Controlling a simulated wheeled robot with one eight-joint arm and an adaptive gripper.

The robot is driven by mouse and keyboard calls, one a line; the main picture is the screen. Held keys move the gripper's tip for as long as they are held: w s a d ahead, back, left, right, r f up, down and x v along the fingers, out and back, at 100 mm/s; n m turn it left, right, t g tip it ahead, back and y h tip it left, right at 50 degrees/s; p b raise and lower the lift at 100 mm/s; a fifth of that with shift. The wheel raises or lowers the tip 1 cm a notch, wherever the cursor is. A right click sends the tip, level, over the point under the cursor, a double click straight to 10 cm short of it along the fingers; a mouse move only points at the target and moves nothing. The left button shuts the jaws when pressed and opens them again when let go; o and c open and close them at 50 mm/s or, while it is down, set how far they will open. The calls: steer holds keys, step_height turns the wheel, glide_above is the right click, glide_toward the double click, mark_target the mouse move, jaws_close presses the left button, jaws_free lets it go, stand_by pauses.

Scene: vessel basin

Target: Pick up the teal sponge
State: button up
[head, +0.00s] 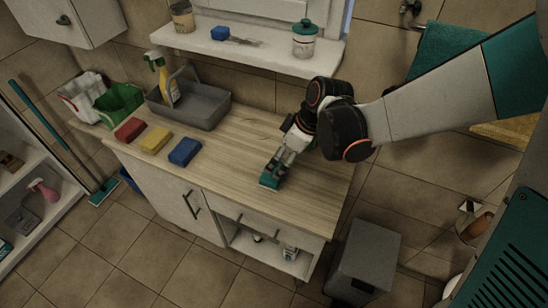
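The teal sponge (269,182) lies on the wooden counter (235,155), right of the middle and near its front edge. My gripper (275,172) points down at the sponge from the upper right, with its fingers at the sponge. The fingers and the arm cover part of the sponge. The view is too small to tell whether the fingers are closed on it.
Red (130,129), yellow (155,140) and blue (185,152) sponges lie on the counter's left part. Behind them stands a grey caddy (208,110) with a spray bottle (160,75). A shelf (255,50) hangs above. The counter between blue sponge and gripper is clear.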

mark_target(274, 171)
steer(key=b+x, duration=0.1)
steer(key=x, duration=0.2)
steer(key=shift+f, duration=0.35)
steer(key=b+x, duration=0.1)
steer(key=x, duration=0.1)
steer(key=b+x, duration=0.1)
steer(key=x, duration=0.2)
steer(key=shift+s+d+f, duration=0.2)
steer(key=shift+f, duration=0.05)
steer(key=shift+r, duration=0.1)
steer(key=c, duration=0.9)
steer(key=shift+c, duration=0.2)
step_height(274, 171, up, 20)
steer(key=p, duration=1.3)
